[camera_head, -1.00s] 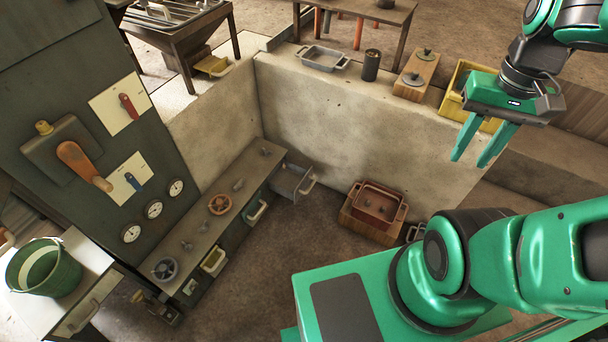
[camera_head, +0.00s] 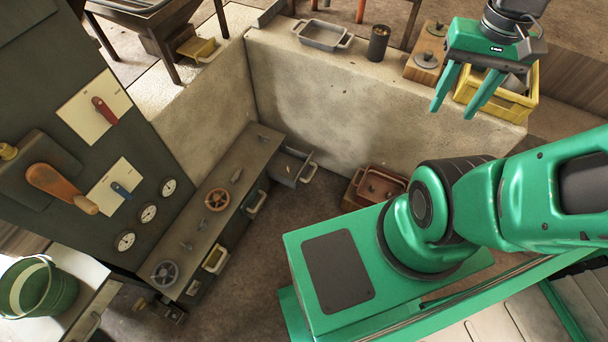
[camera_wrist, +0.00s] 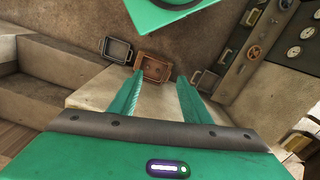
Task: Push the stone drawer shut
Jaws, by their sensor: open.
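A grey drawer (camera_head: 287,168) with a pale handle stands pulled out at the far end of the low bench, beside the pale stone wall, in the head view. It looks like the stone drawer, but I cannot tell for sure. It seems to show in the wrist view (camera_wrist: 205,80), just right of the right finger. My gripper (camera_head: 452,108) is open and empty, high at the right in front of the wall, well apart from the drawer. Its two fingers also frame the wrist view (camera_wrist: 159,85).
The low bench (camera_head: 208,222) carries wheels and knobs and has other handled drawers. A reddish-brown tray (camera_head: 380,185) lies on the floor, partly hidden by my arm. A yellow crate (camera_head: 515,103) and grey tray (camera_head: 322,36) stand on the wall (camera_head: 330,95). Floor before the bench is free.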

